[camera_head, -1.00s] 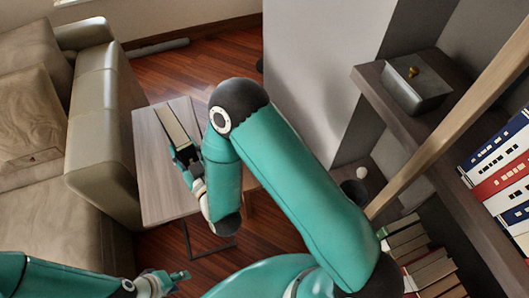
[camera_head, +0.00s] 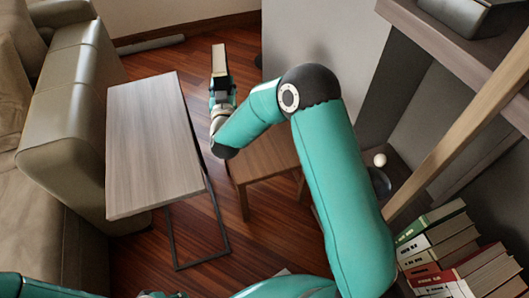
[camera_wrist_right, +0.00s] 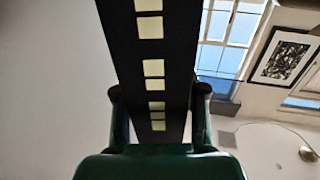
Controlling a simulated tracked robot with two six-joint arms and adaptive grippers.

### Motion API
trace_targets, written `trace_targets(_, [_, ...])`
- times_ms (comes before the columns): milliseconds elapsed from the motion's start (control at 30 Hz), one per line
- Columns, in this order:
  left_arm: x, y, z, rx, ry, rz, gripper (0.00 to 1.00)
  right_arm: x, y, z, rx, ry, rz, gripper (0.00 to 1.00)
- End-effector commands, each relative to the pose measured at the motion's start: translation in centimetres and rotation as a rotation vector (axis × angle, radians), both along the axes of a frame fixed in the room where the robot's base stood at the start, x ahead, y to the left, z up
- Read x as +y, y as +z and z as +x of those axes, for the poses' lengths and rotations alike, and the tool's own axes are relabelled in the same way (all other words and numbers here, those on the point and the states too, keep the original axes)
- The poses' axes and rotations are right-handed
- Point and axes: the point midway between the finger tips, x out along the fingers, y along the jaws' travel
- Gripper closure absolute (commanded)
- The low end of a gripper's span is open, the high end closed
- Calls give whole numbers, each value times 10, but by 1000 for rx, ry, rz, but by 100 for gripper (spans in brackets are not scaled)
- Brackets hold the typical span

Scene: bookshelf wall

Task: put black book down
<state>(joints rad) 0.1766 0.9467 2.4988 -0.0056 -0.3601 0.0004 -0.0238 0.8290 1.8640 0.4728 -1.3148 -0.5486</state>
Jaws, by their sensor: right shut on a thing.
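My right gripper (camera_head: 222,88) is shut on the black book (camera_head: 219,62), whose pale page edge faces up in the head view. The book is held over the floor area right of the pale side table (camera_head: 150,140), beyond a small brown wooden table (camera_head: 265,160). In the right wrist view the book's black side (camera_wrist_right: 155,100) with pale squares stands between the fingers. The pale table's top is bare. Only a sliver of my left gripper (camera_head: 165,295) shows at the bottom edge of the head view, so its jaws are hidden.
A beige sofa (camera_head: 75,120) stands left of the pale table. A grey wall (camera_head: 320,50) rises at the back right. A shelf with several books (camera_head: 440,245) and a round white object (camera_head: 380,160) is on the right. My right arm partly covers the brown table.

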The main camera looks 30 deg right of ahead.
Motion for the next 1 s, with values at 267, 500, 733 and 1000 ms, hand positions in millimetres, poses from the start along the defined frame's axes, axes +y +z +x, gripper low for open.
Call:
trace_targets(267, [0,-92,0,0,0,0,60,-88,-41,21,-22,-125,10,100])
trace_targets(500, [0,-126,0,0,0,0,60,-132,-46,25,-28,-176,18,100])
trace_targets(733, [0,-136,0,0,0,0,60,-144,-59,26,-27,-188,18,100])
trace_targets(1000, [0,-153,0,0,0,0,60,-144,-118,26,-24,-188,19,100])
